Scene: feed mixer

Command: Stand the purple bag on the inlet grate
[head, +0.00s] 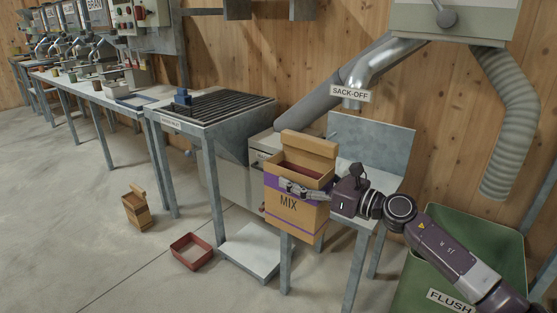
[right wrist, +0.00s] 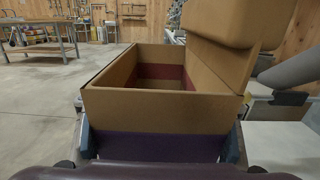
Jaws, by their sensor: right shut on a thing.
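The purple bag (head: 297,217) is a tan, open-topped bag with a purple band and the word MIX, its flap standing up at the back. My right gripper (head: 308,191) is shut on its upper part, from the right. In the right wrist view the bag (right wrist: 165,105) is between the two fingers, upright, with a dark red inside. The bag is in front of the sack-off stand; whether its base touches anything is unclear. The inlet grate (head: 225,107), dark bars on a grey metal table, is to the left and behind the bag. My left gripper is not in view.
A small blue object (head: 182,97) sits at the grate's left edge; the rest is clear. The sack-off spout (head: 352,92) hangs above the metal stand (head: 372,145). A green FLUSH bin (head: 480,235) is at right. A small tan bag (head: 137,210) and red tray (head: 180,243) are on the floor.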

